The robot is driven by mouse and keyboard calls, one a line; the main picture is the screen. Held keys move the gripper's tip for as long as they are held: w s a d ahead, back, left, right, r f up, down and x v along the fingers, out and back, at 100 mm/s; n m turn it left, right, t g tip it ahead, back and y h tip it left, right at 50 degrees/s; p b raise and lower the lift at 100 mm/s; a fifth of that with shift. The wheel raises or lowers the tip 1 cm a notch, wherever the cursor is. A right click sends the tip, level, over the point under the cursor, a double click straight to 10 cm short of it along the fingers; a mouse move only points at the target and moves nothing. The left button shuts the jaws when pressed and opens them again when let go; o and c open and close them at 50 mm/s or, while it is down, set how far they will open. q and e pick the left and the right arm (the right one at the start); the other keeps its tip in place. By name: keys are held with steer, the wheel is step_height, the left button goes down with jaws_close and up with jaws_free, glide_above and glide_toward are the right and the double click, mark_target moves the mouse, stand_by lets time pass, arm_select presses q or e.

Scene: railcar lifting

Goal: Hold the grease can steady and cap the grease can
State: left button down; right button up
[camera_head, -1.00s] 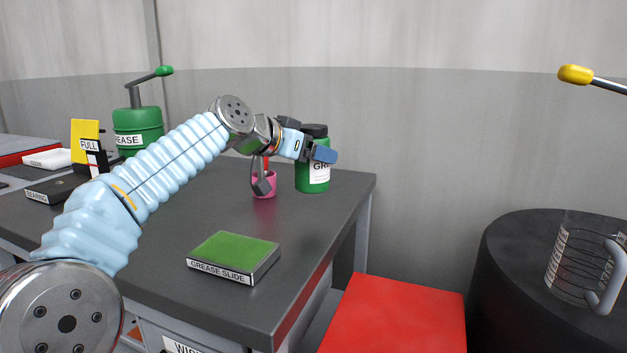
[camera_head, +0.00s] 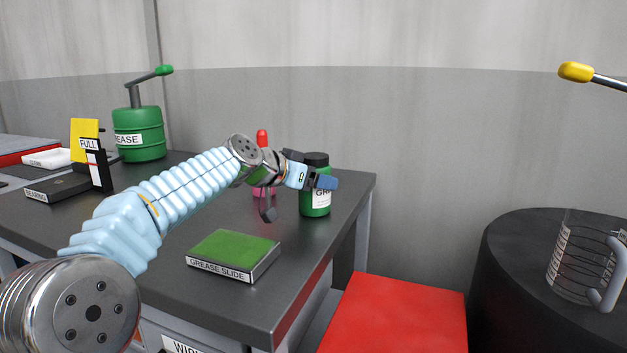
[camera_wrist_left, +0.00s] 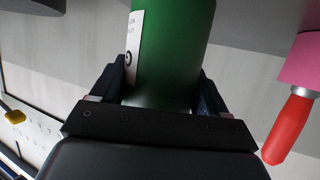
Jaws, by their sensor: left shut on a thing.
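The green grease can (camera_head: 316,200) has a black top and a white label, and it is upright over the right part of the dark table. I cannot tell whether its base touches the table, or whether the black top is a separate cap. My left gripper (camera_head: 318,182) is shut on the can, with its fingers around the upper body. In the left wrist view the green can (camera_wrist_left: 172,50) fills the space between the two dark fingers (camera_wrist_left: 165,95). My right gripper is not in view.
The grease slide tray (camera_head: 233,256) lies nearer on the table (camera_head: 200,310). A large green grease pump (camera_head: 138,133) stands back left. A clear jug (camera_head: 582,265) stands on a black drum (camera_head: 510,250).

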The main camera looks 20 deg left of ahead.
arm_select(q)
steer(key=shift+f, duration=0.1)
jaws_free()
steer(key=shift+r, duration=0.3)
steer(key=b+v, duration=0.1)
steer(key=v, duration=1.1)
steer(key=shift+f, duration=0.2)
